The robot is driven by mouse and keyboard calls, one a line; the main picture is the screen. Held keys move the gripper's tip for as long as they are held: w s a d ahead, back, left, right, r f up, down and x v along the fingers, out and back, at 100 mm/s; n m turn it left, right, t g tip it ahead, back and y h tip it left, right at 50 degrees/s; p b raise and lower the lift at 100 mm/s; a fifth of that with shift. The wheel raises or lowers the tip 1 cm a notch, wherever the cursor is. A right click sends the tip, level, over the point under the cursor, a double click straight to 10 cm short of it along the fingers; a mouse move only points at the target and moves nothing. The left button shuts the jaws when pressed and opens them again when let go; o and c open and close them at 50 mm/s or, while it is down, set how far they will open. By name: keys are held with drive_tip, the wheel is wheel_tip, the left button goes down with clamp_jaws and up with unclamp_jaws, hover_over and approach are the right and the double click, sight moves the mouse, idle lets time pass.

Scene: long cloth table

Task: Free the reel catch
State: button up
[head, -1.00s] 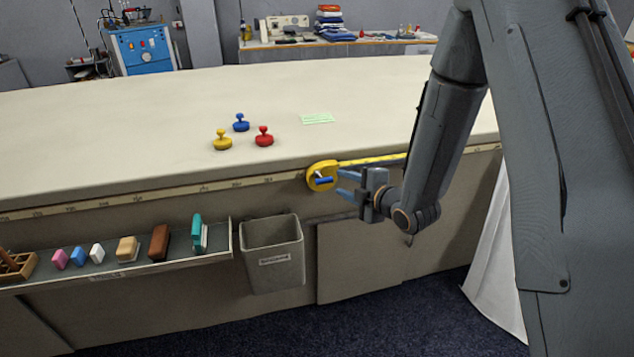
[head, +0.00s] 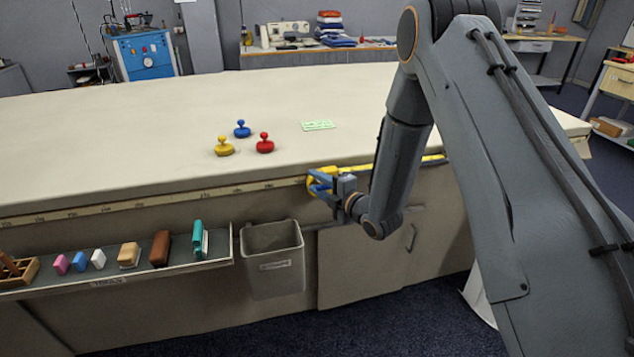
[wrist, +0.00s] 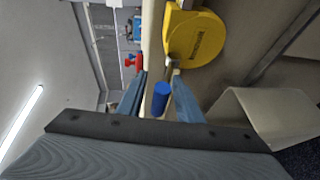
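The yellow reel (head: 331,170) sits at the table's front edge, with yellow tape (head: 433,158) running right from it. In the wrist view the round yellow reel (wrist: 196,38) is at the top, and its catch, a metal stem with a blue cylindrical handle (wrist: 160,100), points toward me. My gripper (head: 318,184) is at the reel and partly hides it and the catch in the head view. In the wrist view my gripper (wrist: 158,80) is open, its two blue fingers on either side of the blue handle, with a gap showing on each side.
A grey bin (head: 273,262) hangs below and left of the reel. A shelf (head: 110,280) with chalks and brushes runs further left. Yellow, blue and red knobbed weights (head: 265,146) and a green card (head: 318,125) lie on the tabletop.

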clamp_jaws()
